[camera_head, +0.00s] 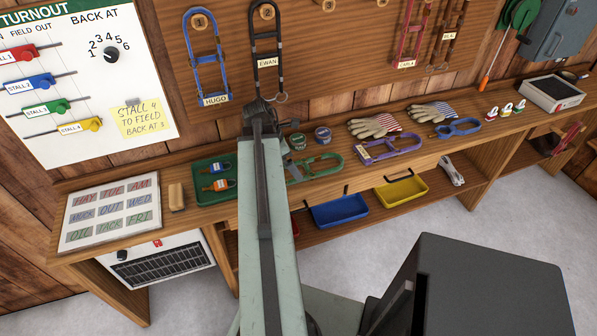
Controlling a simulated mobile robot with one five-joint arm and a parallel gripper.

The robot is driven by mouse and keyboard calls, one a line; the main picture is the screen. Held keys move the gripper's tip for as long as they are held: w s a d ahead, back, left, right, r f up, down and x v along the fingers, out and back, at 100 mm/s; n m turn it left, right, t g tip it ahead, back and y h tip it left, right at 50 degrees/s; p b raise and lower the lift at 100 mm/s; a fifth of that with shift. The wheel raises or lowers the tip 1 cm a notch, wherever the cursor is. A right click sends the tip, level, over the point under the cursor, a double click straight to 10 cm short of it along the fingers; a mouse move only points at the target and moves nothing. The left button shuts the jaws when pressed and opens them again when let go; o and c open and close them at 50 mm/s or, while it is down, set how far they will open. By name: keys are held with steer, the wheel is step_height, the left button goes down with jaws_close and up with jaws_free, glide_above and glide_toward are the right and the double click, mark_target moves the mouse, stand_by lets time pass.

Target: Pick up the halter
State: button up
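Several halters are in view. A blue halter (206,60) tagged HUGO hangs on peg 1, and a black halter (266,50) tagged EWAN hangs on peg 2. A red halter (411,35) and a brown halter (447,35) hang further right. On the bench lie a green halter (318,168), partly hidden by my arm, a purple halter (390,148) and a blue halter (457,128). My gripper (260,108) is at the far end of my arm, in front of the wall just below the black halter. Its fingers are not clear, nor whether it touches anything.
The wooden bench (345,180) carries a green tray (212,198), two tins (298,141), striped gloves (374,125) and a sign board (110,212). Blue (340,211) and yellow (401,190) bins sit below. Grey floor (340,262) is open in front.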

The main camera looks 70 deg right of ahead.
steer(key=b+x, duration=0.3)
steer(key=x, duration=0.1)
steer(key=shift+d+f, duration=0.15)
steer(key=shift+f, duration=0.2)
steer(key=shift+r, duration=0.2)
steer(key=shift+f, duration=0.15)
steer(key=c, duration=2)
step_height(320, 180, up, 10)
steer(key=p, duration=1)
